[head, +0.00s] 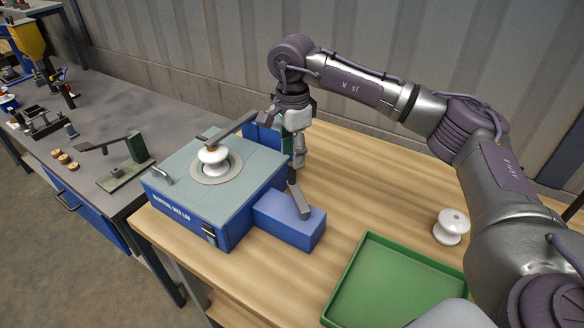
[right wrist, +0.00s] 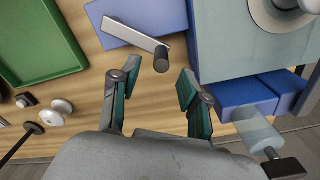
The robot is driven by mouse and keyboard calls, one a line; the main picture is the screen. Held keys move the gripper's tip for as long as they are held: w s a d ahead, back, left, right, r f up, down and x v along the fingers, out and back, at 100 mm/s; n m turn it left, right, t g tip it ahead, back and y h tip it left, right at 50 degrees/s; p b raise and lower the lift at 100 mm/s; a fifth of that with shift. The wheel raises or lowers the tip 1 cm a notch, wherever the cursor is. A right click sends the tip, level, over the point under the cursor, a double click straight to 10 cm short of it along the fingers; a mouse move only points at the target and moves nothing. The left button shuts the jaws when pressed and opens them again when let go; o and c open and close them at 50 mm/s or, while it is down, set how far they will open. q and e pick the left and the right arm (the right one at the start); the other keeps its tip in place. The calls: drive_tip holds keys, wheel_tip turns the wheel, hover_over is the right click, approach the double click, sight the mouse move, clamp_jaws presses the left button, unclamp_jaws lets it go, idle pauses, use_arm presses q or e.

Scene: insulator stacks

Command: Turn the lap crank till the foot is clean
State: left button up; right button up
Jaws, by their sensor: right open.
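The wet lap (head: 170,195) is a blue box with a grey-green top. A white insulator (head: 213,160) stands on its round plate under a dark arm; I cannot see the underside of its foot. The lap crank (head: 301,202) is a grey arm over the low blue side box (head: 272,222); it also shows in the right wrist view (right wrist: 130,32), with its dark knob (right wrist: 161,58). My right gripper (head: 297,160) points down above the crank. In the right wrist view its fingers (right wrist: 160,75) are open, with the knob between and slightly beyond the tips. My left gripper is not in view.
A green tray (head: 338,298) lies on the wooden table's front. A grey bench (head: 70,125) with a lever tool (head: 128,165) and small parts is at left. Bare wood lies between side box and tray.

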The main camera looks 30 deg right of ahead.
sight(292, 183)
wheel_tip(292, 183, down, 6)
drive_tip(key=shift+r+p, duration=0.1)
drive_tip(key=shift+p, duration=0.55)
drive_tip(key=shift+w+f, duration=0.1)
drive_tip(key=shift+f, duration=0.4)
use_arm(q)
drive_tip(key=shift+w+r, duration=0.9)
use_arm(e)
clamp_jaws()
